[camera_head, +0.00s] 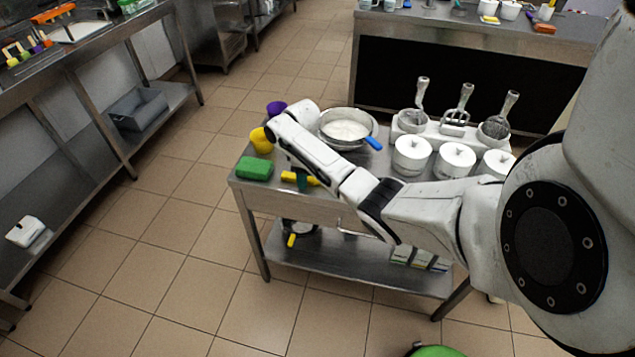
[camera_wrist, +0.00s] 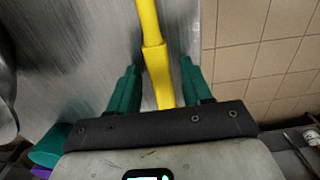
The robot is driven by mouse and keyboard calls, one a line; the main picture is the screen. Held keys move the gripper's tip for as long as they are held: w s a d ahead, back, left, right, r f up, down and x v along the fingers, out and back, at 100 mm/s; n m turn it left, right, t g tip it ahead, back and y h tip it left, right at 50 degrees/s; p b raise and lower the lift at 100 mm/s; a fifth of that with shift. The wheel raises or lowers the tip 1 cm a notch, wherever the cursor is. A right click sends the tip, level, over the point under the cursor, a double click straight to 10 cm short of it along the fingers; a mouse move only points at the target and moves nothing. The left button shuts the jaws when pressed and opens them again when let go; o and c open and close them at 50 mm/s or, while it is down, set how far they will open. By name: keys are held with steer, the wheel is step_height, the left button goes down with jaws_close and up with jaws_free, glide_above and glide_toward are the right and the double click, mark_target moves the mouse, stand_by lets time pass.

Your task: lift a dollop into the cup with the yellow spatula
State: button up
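The yellow spatula's handle (camera_wrist: 151,35) runs between my gripper's green fingers in the wrist view. It also shows in the head view as a yellow piece (camera_head: 289,177) at the front edge of the steel cart; the rest is hidden. My gripper (camera_wrist: 159,72) is open, with a finger on each side of the handle and a visible gap at the left finger. In the head view my gripper (camera_head: 302,181) is at the cart's front edge, partly hidden by my arm. A yellow cup (camera_head: 261,141) and a purple cup (camera_head: 276,108) stand at the cart's left. A pan (camera_head: 345,130) holds white stuff.
A green block (camera_head: 254,168) lies at the cart's front left corner. White lidded tubs (camera_head: 412,155) and a rack with upright utensils (camera_head: 455,123) fill the right side. The cart's lower shelf (camera_head: 340,276) holds several items. The tiled floor at left is clear.

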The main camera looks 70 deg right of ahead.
jaws_close()
steer(key=shift+r, duration=0.1)
stand_by(0.3)
steer(key=shift+r, duration=0.45)
step_height(320, 180, up, 2)
steer(key=shift+r+b, duration=0.15)
steer(key=shift+b, duration=0.2)
steer(key=s+a+r+p, duration=0.2)
steer(key=s+r+p, duration=0.1)
steer(key=s+r, duration=0.2)
steer(key=s+a+r+p, duration=0.2)
steer(key=s+r+p, duration=0.2)
steer(key=s, duration=0.4)
steer(key=shift+a+r, duration=0.35)
steer(key=shift+s, duration=0.1)
